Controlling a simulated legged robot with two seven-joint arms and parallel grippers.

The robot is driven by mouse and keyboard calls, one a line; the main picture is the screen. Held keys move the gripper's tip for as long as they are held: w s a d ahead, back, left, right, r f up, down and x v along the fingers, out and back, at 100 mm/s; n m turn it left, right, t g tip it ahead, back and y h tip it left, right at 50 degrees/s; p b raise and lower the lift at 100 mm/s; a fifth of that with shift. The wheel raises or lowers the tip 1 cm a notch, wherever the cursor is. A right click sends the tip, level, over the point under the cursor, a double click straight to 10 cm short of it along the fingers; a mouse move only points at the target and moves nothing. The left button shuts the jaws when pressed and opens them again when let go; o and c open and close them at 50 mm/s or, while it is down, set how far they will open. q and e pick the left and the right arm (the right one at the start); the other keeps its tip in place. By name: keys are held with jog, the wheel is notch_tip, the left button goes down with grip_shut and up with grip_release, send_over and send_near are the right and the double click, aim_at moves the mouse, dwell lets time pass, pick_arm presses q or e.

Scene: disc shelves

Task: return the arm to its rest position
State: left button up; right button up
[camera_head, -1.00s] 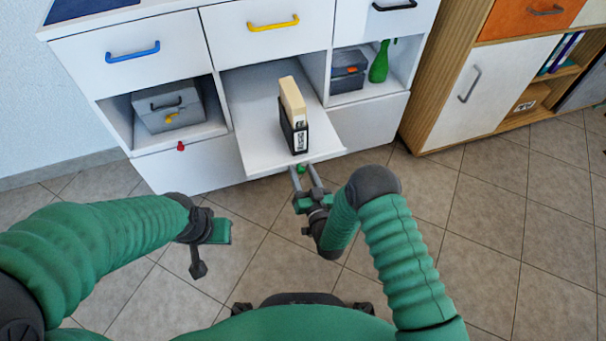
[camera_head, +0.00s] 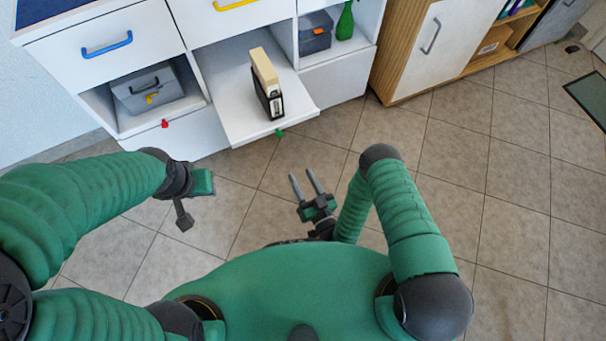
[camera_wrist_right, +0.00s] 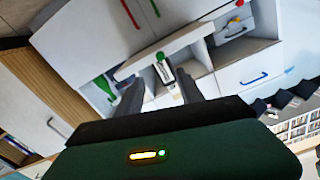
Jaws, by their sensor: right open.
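My right gripper (camera_head: 307,186) is open and empty over the tiled floor, in front of the white cabinet and apart from it. Its two fingers are parallel and point toward the cabinet. In the right wrist view the open fingers (camera_wrist_right: 158,92) frame the pulled-out shelf and its green knob (camera_wrist_right: 160,57). My left gripper (camera_head: 183,208) hangs over the floor at left, seen side-on, so its jaw state is unclear. On the pulled-out shelf (camera_head: 232,118) a black case with a beige block (camera_head: 265,72) stands upright.
The shelf juts out from the white cabinet, its green knob (camera_head: 280,133) at the front edge. A grey box (camera_head: 148,92) sits in the left niche, a green bottle (camera_head: 345,22) in the right one. A wooden cabinet (camera_head: 408,60) stands at right. The floor is clear.

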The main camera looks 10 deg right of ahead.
dwell(0.4)
jog(key=w+r+n+g, duration=0.3)
jog(key=w+g, duration=0.1)
jog(key=w, duration=0.4)
jog(key=d+r+g+h, duration=0.3)
jog(key=d+r+g, duration=0.2)
jog(key=d+r, duration=0.2)
jog(key=s+d+r+m+g+h, duration=0.1)
jog(key=s+d+r+m+g, duration=0.2)
jog(key=s+r, duration=0.4)
jog(key=s+d+r+m+g+h, duration=0.15)
jog(key=s+d+r, duration=0.35)
jog(key=s, duration=0.5)
notch_tip(320, 180, up, 32)
jog(key=g+p, duration=0.1)
jog(key=p, duration=3)
jog(key=shift+s+a+f+n, duration=0.15)
jog(key=shift+a+n, duration=0.05)
jog(key=shift+n, duration=0.25)
